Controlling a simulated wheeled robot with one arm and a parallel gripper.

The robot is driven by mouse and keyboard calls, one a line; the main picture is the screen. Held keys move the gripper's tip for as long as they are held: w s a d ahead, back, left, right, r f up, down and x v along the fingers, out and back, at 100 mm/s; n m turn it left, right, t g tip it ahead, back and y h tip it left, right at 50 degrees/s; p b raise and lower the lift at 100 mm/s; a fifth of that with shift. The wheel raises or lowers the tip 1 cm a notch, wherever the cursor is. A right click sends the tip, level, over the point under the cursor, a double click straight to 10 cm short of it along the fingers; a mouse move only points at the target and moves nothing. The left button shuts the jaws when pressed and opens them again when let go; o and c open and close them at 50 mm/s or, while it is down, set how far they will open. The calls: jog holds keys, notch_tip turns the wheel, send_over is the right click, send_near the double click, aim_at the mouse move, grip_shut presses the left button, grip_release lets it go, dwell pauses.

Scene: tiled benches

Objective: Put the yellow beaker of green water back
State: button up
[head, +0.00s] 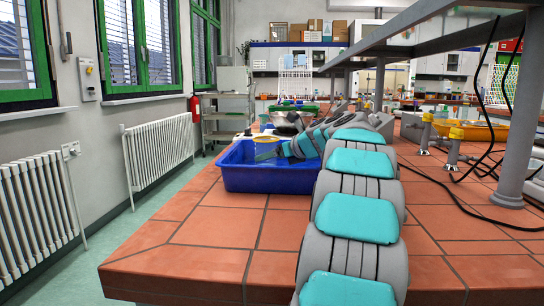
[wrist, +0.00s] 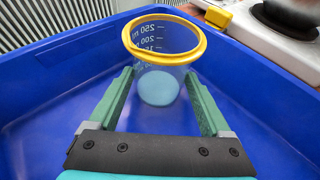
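A clear beaker with a yellow rim (wrist: 164,36) and printed volume marks stands inside a blue tray (wrist: 255,85). A pale bluish round patch shows at its bottom; I cannot make out green water. In the head view the beaker (head: 266,152) is small and partly hidden in the blue tray (head: 245,180). My gripper (wrist: 158,74) is open, with its green fingers wide apart and their tips at either side of the beaker. I see no clear contact between fingers and glass. In the head view my gripper is too small to make out.
The tray walls surround the beaker. Beyond the tray are a yellow item (wrist: 218,14) and a device with a dark round top (wrist: 292,14). Metal shelf legs (head: 515,125), yellow-topped taps (head: 456,135) and black cables stand right. The tiled bench (head: 205,225) is clear at front left.

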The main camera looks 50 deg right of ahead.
jog(key=shift+o, duration=1.2)
jog(key=shift+f, duration=0.1)
jog(key=v, duration=0.7)
jog(key=shift+s+a, duration=0.25)
jog(key=shift+s, duration=0.15)
